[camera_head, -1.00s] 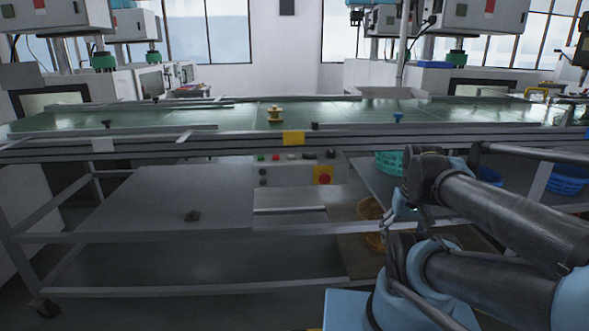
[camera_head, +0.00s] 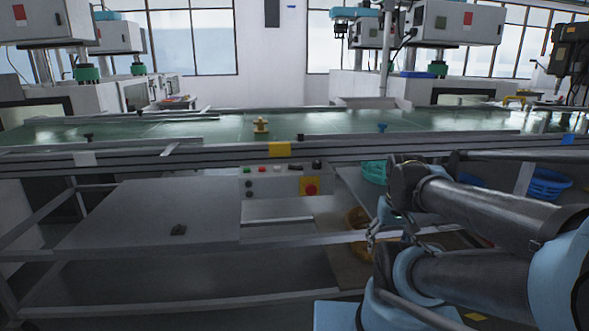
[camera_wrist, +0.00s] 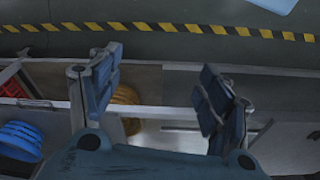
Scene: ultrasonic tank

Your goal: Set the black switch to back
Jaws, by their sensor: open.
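A grey control panel (camera_head: 284,189) hangs under the front edge of the green-topped conveyor table. It carries small coloured buttons, a red round button on a yellow plate (camera_head: 311,187), and several small dark controls. One dark knob (camera_head: 318,165) sits at its upper right, and others are at its left side. I cannot tell which is the black switch or how it is set. My gripper (camera_wrist: 160,68) is open and empty in the wrist view, its two fingers wide apart. In the head view my arm is right of the panel, apart from it. The panel is not clearly seen in the wrist view.
The conveyor table (camera_head: 110,131) spans the view, with a metal shelf (camera_head: 130,215) below. An orange basket (camera_head: 357,220) and teal basket (camera_head: 374,171) stand near my arm. A blue basket (camera_head: 547,184) is farther right. Yellow-black floor tape (camera_wrist: 180,28) shows in the wrist view.

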